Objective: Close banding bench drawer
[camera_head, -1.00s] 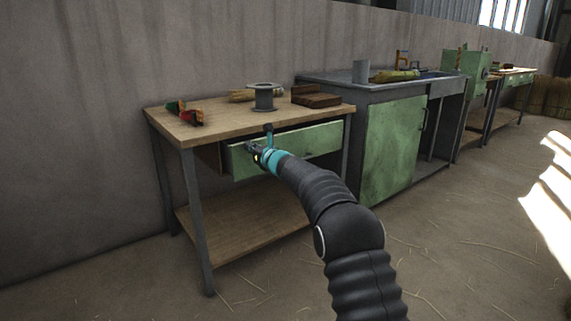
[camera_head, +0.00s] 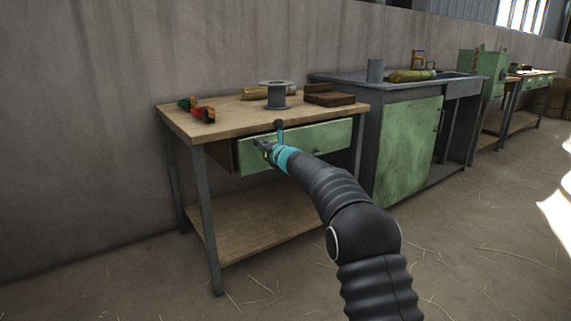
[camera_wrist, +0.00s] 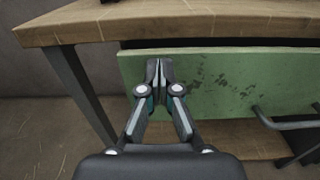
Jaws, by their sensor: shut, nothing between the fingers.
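The bench drawer has a green front (camera_head: 325,137) and sticks out from under the wooden top of the banding bench (camera_head: 235,113). In the wrist view the green drawer front (camera_wrist: 225,88) fills the middle, with a dark gap above it under the bench top (camera_wrist: 200,22). A grey bar handle (camera_wrist: 290,123) shows at its lower right. My gripper (camera_head: 262,147) is at the left part of the drawer front. In the wrist view my gripper (camera_wrist: 158,68) is shut and empty, its fingertips over the front's upper left part; I cannot tell whether they touch it.
A spool (camera_head: 277,96), a red and green tool (camera_head: 200,110) and a brown block (camera_head: 330,96) lie on the bench top. A green-doored sink cabinet (camera_head: 405,150) stands close on the right. A lower shelf (camera_head: 265,220) is bare. Floor in front is open.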

